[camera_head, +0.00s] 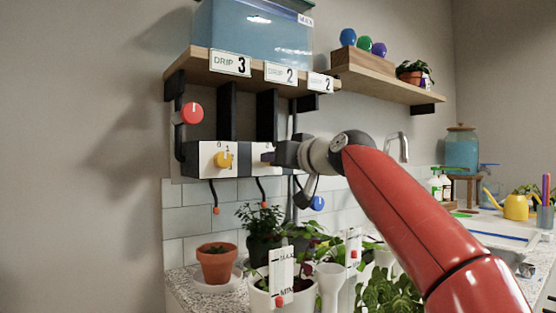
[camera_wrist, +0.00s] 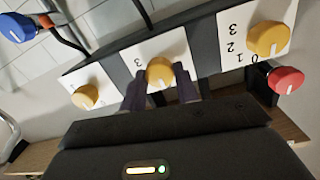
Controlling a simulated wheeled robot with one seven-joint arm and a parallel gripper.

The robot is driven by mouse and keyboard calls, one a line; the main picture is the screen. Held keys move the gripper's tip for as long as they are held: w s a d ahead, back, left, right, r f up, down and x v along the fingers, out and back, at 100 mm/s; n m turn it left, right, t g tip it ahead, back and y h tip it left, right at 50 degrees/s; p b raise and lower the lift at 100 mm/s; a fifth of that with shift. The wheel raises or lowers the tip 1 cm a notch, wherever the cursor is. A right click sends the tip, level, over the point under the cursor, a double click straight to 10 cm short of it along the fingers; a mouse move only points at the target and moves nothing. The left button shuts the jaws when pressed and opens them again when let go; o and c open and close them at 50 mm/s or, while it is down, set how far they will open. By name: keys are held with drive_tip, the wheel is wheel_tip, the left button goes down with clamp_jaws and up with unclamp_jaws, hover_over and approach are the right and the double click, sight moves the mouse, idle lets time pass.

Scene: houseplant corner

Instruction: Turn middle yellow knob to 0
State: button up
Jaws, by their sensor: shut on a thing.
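The middle yellow knob (camera_wrist: 159,72) sits on a white dial plate in the wrist view, with a digit 3 printed to its left. My gripper (camera_wrist: 161,80) is shut on it, one dark finger on each side. The knob has a pale pointer line, but I cannot tell which digit it marks. In the head view my gripper (camera_head: 269,157) reaches the front of the control box (camera_head: 245,162) from the right and hides the middle knob.
Other yellow knobs flank it: one (camera_wrist: 268,39) with digits 0 to 3, and another (camera_wrist: 86,96). A red knob (camera_head: 191,113) and a blue knob (camera_head: 318,203) are nearby. A shelf (camera_head: 205,64) with a water tank (camera_head: 255,38) is above; potted plants (camera_head: 216,264) stand below.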

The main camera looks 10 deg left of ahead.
drive_tip(key=shift+f, duration=0.15)
drive_tip(key=o, duration=1)
drive_tip(key=shift+c, duration=0.2)
drive_tip(key=shift+d, duration=0.1)
drive_tip(key=b+v, duration=0.4)
drive_tip(key=v, duration=0.3)
drive_tip(key=shift+s+d, duration=0.2)
drive_tip(key=shift+s, duration=0.1)
